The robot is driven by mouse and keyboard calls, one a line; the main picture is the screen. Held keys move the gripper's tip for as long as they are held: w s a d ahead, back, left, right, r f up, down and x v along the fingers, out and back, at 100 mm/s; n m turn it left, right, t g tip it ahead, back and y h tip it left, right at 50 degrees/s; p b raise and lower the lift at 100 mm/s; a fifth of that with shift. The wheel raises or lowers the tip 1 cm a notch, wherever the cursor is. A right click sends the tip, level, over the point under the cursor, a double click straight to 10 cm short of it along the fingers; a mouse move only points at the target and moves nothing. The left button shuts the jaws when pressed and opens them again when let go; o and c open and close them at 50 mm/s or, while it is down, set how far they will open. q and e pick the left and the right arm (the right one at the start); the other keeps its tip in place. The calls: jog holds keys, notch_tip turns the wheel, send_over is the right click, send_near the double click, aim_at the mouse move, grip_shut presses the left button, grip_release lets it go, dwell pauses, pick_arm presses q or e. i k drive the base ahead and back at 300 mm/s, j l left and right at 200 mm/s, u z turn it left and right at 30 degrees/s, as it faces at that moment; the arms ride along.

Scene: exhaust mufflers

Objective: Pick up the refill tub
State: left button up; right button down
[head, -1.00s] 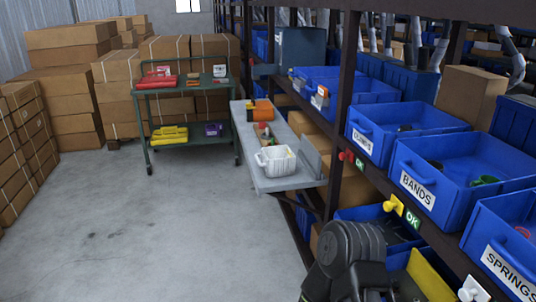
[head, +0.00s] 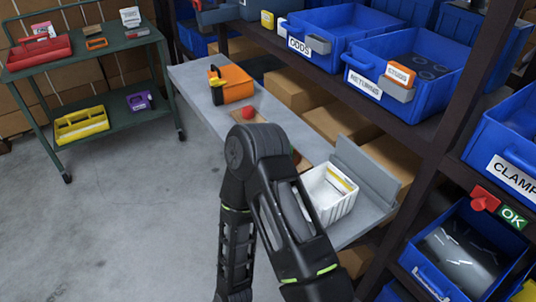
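A white tub (head: 343,207), which I take to be the refill tub, stands upright on the grey bench at its near end, beside a raised grey panel. Something pale with a yellow strip shows inside it. One of my arms rises from the bottom edge, bent at a black joint, and stands in front of the tub's left side in the picture. Part of the tub's left side is hidden by it. Neither gripper's fingers show in the head view.
The grey bench (head: 196,84) also bears an orange box (head: 236,85) and a red knob-like thing (head: 248,112). A green cart (head: 110,115) stands at the left. Shelves with blue bins (head: 415,75) run along the right. The floor (head: 130,210) at the left is clear.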

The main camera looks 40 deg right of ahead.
aim_at(333, 194)
jog(key=i, duration=2.1)
jog(key=i+z, duration=0.1)
jog(key=z, duration=5.05)
